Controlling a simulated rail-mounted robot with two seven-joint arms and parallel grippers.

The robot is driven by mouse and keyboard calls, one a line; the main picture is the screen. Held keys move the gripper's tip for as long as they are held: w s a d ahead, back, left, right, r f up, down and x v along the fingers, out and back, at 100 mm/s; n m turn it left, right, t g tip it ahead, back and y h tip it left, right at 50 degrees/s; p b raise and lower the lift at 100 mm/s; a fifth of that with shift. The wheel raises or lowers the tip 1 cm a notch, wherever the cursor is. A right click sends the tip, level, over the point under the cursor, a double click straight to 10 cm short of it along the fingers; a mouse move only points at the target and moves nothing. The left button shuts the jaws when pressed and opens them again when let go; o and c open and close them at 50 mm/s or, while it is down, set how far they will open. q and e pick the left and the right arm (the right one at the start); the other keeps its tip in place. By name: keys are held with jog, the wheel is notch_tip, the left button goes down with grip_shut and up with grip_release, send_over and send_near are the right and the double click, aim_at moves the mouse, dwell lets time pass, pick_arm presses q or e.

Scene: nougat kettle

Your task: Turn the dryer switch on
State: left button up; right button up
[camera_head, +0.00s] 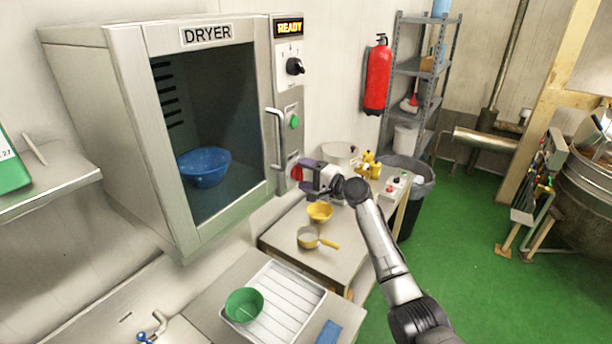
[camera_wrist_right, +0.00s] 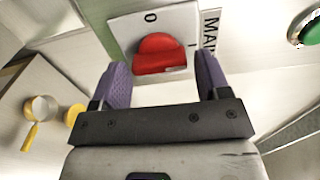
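The dryer (camera_head: 130,130) is a tall cabinet with a glass door, at the left in the head view. Its right-hand panel has a lit READY display (camera_head: 289,28), a black knob (camera_head: 295,66), a green button (camera_head: 294,121) and a red switch (camera_head: 296,172) low down. In the right wrist view the red switch (camera_wrist_right: 158,55) sits on a white plate marked 0 and I, beside partly visible MAIN lettering. My right gripper (camera_head: 304,176) is open at the red switch, its purple fingers (camera_wrist_right: 160,82) spread either side of it in the picture. Contact is not clear. My left gripper is not in view.
A blue bowl (camera_head: 204,167) is behind the door glass; the door handle (camera_head: 277,140) sticks out left of the panel. The green floor (camera_head: 470,260) at right is open.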

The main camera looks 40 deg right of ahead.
jog(key=shift+o, duration=0.8)
jog(key=b+v, duration=0.4)
jog(key=v, duration=1)
jog(key=shift+b, duration=0.3)
jog(key=shift+w, duration=0.1)
